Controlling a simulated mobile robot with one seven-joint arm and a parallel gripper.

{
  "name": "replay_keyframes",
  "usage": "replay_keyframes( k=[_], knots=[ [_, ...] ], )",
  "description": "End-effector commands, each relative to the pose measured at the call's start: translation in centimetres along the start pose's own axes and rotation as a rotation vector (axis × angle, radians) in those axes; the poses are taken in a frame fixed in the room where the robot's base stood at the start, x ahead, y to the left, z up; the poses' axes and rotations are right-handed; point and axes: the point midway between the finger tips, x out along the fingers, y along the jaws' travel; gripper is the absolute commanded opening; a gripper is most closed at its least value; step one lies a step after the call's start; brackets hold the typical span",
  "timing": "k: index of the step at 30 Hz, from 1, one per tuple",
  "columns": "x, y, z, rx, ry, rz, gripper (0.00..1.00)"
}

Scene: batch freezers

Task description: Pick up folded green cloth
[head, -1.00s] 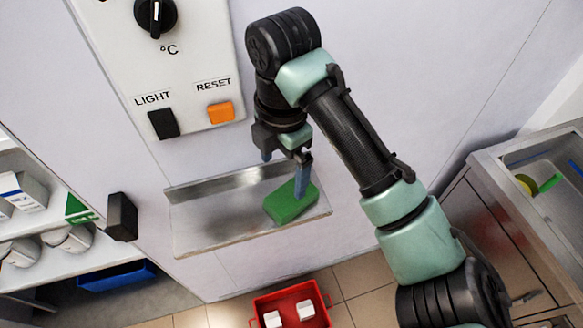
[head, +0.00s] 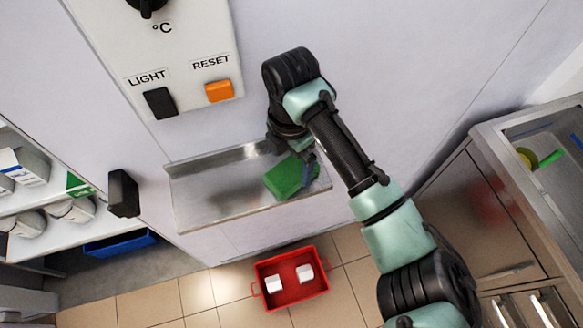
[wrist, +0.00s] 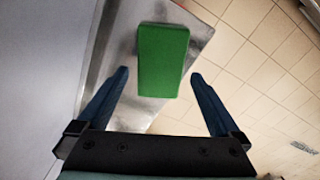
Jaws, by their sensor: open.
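The folded green cloth (head: 286,178) lies on the right part of a metal shelf (head: 215,205) fixed to the wall panel. It is a thick green block, and it also shows in the wrist view (wrist: 162,60). My gripper (wrist: 160,85) is open, with its two blue fingers apart and nothing between the tips. In the wrist view the cloth sits just ahead of the fingertips, roughly centred between them. In the head view my gripper (head: 298,165) is at the cloth's right side and partly hides it.
A control panel (head: 185,60) with a black LIGHT switch and orange RESET button is above left. A black handle (head: 123,193) sticks out left of the shelf. A red crate (head: 290,292) with two white items stands on the floor below. A steel counter (head: 480,200) is at right.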

Motion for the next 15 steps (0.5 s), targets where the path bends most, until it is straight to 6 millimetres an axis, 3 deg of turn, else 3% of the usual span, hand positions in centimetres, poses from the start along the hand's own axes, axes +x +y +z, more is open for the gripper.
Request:
replay_keyframes(
  k=[6,14,15],
  knots=[
    [2.7,-0.1,0.1,0.001,0.001,-0.001,1.00],
    [3.1,-0.1,0.1,0.001,-0.001,0.000,1.00],
    [3.1,-0.1,0.1,0.001,-0.001,0.001,0.95]
  ],
)
